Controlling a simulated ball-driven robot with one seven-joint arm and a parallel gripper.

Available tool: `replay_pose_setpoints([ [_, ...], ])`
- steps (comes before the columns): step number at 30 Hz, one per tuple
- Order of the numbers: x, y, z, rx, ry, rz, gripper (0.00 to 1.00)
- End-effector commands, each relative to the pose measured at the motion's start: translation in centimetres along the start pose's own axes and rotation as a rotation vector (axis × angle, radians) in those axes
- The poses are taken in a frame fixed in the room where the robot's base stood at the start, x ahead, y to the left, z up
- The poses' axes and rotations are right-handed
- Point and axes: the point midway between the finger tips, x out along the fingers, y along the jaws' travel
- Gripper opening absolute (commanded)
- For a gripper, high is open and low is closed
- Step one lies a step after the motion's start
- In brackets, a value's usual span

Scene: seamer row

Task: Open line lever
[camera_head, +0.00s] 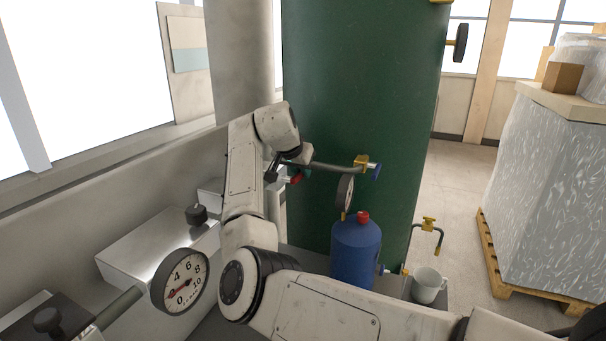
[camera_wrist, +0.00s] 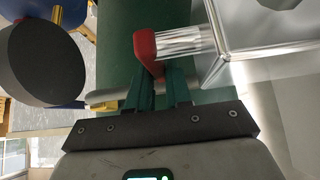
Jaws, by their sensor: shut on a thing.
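A red lever (camera_wrist: 148,50) sits on the end of a shiny metal stem (camera_wrist: 185,42) in the wrist view. My gripper (camera_wrist: 158,80) has its dark green fingers closed on the lower end of this lever, and its upper part stands clear of them. In the head view the red lever (camera_head: 297,179) shows small beside my gripper (camera_head: 285,174), at the left end of a grey pipe (camera_head: 332,168) in front of the green tank. The fingertips are partly hidden there by my wrist.
A large green tank (camera_head: 360,80) stands behind. A yellow valve with a blue handle (camera_head: 375,171) is on the pipe's right end. A blue canister (camera_head: 356,252) with a red cap, a round gauge (camera_head: 180,281) and a white mug (camera_head: 429,284) stand nearby. A wrapped pallet load (camera_head: 550,190) is right.

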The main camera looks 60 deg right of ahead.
Motion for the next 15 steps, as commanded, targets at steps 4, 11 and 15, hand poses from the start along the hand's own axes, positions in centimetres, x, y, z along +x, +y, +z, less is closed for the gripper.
replay_pose_setpoints([
  [4, -0.14, -0.05, 0.00, -0.001, 0.016, 0.000, 0.00],
  [11, -0.16, -0.03, -0.02, -0.001, 0.017, 0.000, 0.00],
  [15, -0.16, -0.03, -0.02, -0.001, 0.017, 0.000, 0.21],
])
